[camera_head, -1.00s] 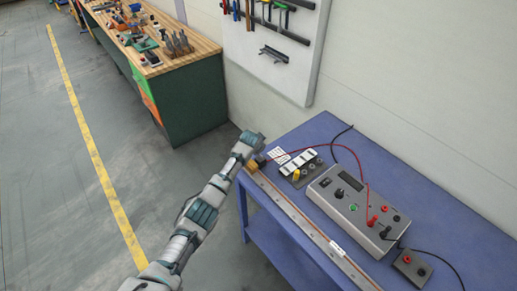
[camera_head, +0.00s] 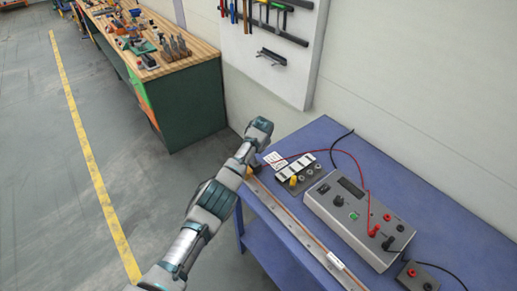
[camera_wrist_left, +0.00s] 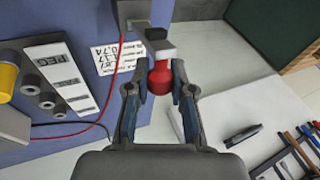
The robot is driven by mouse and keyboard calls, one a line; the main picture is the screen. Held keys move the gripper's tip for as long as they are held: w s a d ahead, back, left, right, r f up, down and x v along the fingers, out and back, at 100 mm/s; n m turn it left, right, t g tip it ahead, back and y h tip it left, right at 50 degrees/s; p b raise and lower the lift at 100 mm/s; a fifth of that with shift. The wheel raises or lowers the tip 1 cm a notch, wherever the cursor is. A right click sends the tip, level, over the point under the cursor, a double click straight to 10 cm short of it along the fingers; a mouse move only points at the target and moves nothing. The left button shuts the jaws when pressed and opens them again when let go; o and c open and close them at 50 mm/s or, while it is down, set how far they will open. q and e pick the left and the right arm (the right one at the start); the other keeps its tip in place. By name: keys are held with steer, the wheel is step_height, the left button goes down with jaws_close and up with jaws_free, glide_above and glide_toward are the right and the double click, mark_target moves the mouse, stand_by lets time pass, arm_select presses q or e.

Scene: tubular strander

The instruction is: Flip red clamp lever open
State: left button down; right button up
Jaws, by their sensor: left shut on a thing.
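The red clamp lever (camera_wrist_left: 160,80) shows in the left wrist view, a rounded red piece below a grey and black clamp head (camera_wrist_left: 158,42). My left gripper (camera_wrist_left: 156,82) has one finger on each side of the lever and is shut on it. In the head view, my left arm reaches the far left corner of the blue table, with its wrist above the end of the long rail (camera_head: 300,229). The lever and the fingertips are hidden there. My right gripper is in neither view.
A white printed card (camera_head: 273,158), a block with white labels (camera_head: 295,168) and a grey meter box (camera_head: 358,220) with a red lead stand on the blue table (camera_head: 440,232). The wall and tool board (camera_head: 270,75) rise behind. A wooden workbench (camera_head: 185,75) stands beyond.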

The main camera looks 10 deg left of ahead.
arm_select(q)
steer(key=shift+f, duration=0.15)
steer(key=c, duration=1)
jaws_free()
steer(key=shift+w+d+f, duration=0.1)
steer(key=shift+w+d, duration=0.05)
steer(key=shift+w, duration=0.15)
steer(key=v, duration=1.2)
steer(key=shift+f, duration=0.1)
